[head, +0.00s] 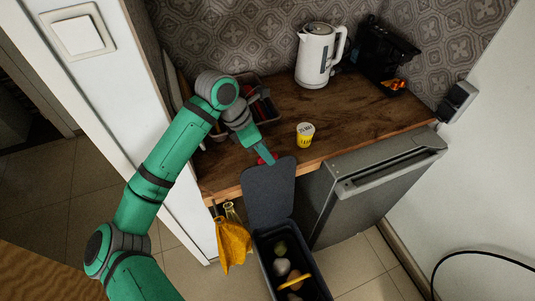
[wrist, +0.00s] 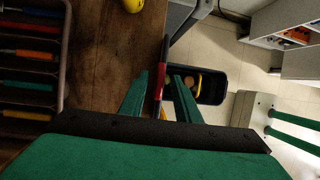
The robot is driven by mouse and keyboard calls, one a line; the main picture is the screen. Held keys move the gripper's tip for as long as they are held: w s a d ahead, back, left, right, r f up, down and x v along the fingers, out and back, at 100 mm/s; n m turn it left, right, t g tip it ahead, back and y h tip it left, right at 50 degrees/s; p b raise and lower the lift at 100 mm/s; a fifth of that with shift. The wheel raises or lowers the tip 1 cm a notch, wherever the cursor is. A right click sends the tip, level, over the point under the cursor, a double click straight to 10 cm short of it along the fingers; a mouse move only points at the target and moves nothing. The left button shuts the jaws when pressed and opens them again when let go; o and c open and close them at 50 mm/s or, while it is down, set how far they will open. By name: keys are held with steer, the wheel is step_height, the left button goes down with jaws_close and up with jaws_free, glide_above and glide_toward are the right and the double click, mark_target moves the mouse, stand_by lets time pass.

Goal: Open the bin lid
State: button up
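The dark grey bin (head: 260,236) stands on the floor in front of the counter. Its lid (head: 270,190) is raised, standing nearly upright at the counter edge, and the bin's opening shows several items inside. The bin also shows in the wrist view (wrist: 221,86), right of my fingers. My gripper (head: 266,158) is at the lid's top edge, on the counter side. In the wrist view my two green fingers (wrist: 159,76) are apart. A thin dark and red strip shows between them; I cannot tell whether it is the lid's edge, and I see no clear contact.
The wooden counter (head: 350,115) holds a white kettle (head: 317,55), a yellow-and-white cup (head: 305,134), a black machine (head: 383,52) and a utensil tray (head: 272,90). A grey appliance door (head: 375,180) stands right of the bin. A yellow cloth (head: 232,243) hangs at left.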

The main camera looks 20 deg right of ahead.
steer(key=shift+x, duration=0.95)
jaws_close()
steer(key=shift+w, duration=0.1)
